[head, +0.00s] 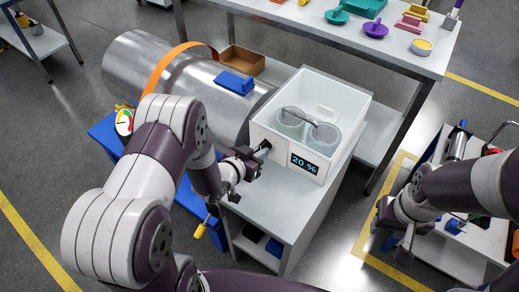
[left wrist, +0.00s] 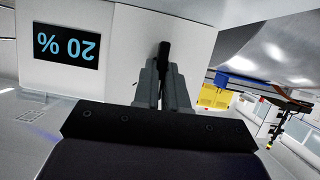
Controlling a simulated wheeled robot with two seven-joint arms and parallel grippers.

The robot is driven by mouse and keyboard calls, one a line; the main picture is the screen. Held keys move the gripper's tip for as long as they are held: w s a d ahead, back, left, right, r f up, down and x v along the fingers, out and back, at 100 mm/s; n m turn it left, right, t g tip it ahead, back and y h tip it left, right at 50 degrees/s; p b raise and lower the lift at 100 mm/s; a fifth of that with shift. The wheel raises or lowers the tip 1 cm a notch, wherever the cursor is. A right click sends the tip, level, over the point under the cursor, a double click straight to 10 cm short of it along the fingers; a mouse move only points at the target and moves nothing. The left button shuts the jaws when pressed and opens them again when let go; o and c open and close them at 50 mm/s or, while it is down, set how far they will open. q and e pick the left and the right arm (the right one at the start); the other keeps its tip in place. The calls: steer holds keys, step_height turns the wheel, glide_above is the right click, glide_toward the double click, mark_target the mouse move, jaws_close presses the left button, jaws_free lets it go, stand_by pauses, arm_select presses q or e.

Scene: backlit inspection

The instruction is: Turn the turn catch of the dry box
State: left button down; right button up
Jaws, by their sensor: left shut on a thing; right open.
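The dry box (head: 345,98) is a white open-topped box on a small white cabinet, with two round clear-lidded containers and a bar-shaped handle inside. Its front has a dark display (head: 305,163) reading 20 %, which appears upside down in the left wrist view (left wrist: 66,46). The turn catch (head: 265,145) is a small black lever on the front face, left of the display; it also shows in the left wrist view (left wrist: 164,53). My left gripper (head: 257,155) is shut on the catch, its fingertips partly covering it. My right gripper (head: 400,232) is open, away to the right.
A large metal cylinder (head: 140,65) with an orange band lies behind my left arm, a blue block (head: 234,83) on it. A table (head: 400,48) with colourful items stands behind the box. A tool cart (head: 448,250) is at right. Floor between cabinet and cart is clear.

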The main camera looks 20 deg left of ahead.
arm_select(q)
steer(key=n+h+p, duration=0.1)
steer(key=n+h, duration=0.1)
steer(key=n, duration=0.1)
steer(key=shift+a, duration=0.2)
steer(key=shift+w+a+f+n+g+h+p, duration=0.1)
steer(key=shift+n+g+h+p, duration=0.2)
steer(key=shift+n+h+p, duration=0.55)
steer(key=shift+n, duration=0.65)
steer(key=c, duration=1.2)
jaws_free()
steer(key=shift+h, duration=0.25)
steer(key=v, duration=1.2)
steer(key=shift+s+a+p, duration=0.1)
steer(key=shift+s+p, duration=0.15)
steer(key=shift+p, duration=0.05)
